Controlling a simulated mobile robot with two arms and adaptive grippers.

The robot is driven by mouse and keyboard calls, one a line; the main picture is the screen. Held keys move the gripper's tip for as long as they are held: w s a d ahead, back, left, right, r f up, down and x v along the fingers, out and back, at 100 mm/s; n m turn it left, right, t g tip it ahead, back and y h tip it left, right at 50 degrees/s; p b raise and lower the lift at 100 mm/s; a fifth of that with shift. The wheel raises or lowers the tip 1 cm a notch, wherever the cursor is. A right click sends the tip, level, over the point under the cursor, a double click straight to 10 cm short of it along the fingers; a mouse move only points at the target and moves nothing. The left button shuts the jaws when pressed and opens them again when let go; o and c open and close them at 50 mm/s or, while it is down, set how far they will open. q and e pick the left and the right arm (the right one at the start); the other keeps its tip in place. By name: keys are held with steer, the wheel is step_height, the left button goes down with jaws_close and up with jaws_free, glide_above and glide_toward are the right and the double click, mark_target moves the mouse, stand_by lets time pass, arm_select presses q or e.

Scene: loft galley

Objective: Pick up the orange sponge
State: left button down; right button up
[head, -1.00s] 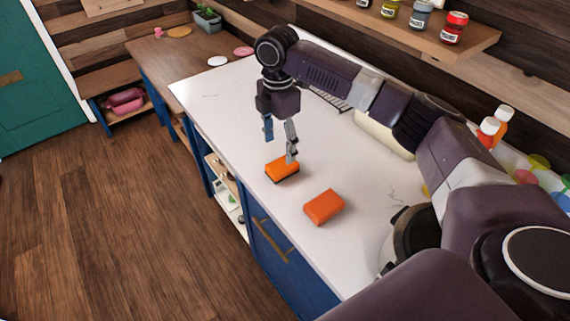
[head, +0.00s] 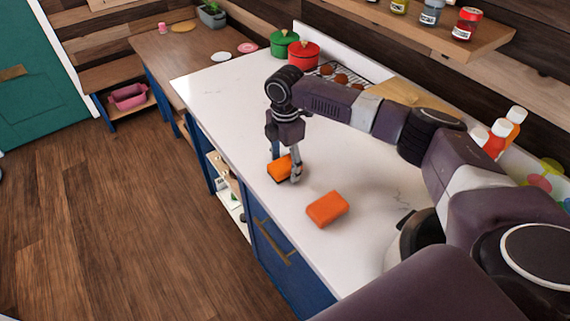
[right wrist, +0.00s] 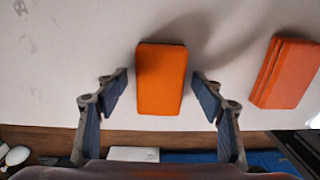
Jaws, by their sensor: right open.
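An orange sponge (head: 279,168) with a dark underside lies on the white counter near its front edge. My right gripper (head: 286,165) is low over it, pointing down, with its fingers apart. In the right wrist view the sponge (right wrist: 161,85) lies between the two open fingers (right wrist: 161,92), with a gap on each side. A second orange block (head: 327,209) lies nearer on the counter, apart from the gripper; it also shows at the right of the right wrist view (right wrist: 287,73). My left gripper is out of view.
A green pot (head: 284,43) and a red pot (head: 303,54) stand at the counter's back. A wooden board (head: 405,92) and capped bottles (head: 497,138) are along the wall. The shelf (head: 470,40) holds jars. The counter's (head: 225,100) left part is clear.

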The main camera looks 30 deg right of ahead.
mark_target(285, 163)
steer(key=shift+f, duration=0.15)
steer(key=shift+c, duration=1.4)
steer(key=c, duration=0.8)
steer(key=shift+o, duration=0.2)
steer(key=shift+r, duration=0.2)
step_height(285, 163, up, 20)
steer(key=b, duration=0.3)
steer(key=shift+f, duration=0.1)
steer(key=shift+o, duration=1)
steer(key=shift+a, duration=0.1)
steer(key=shift+c, duration=1.4)
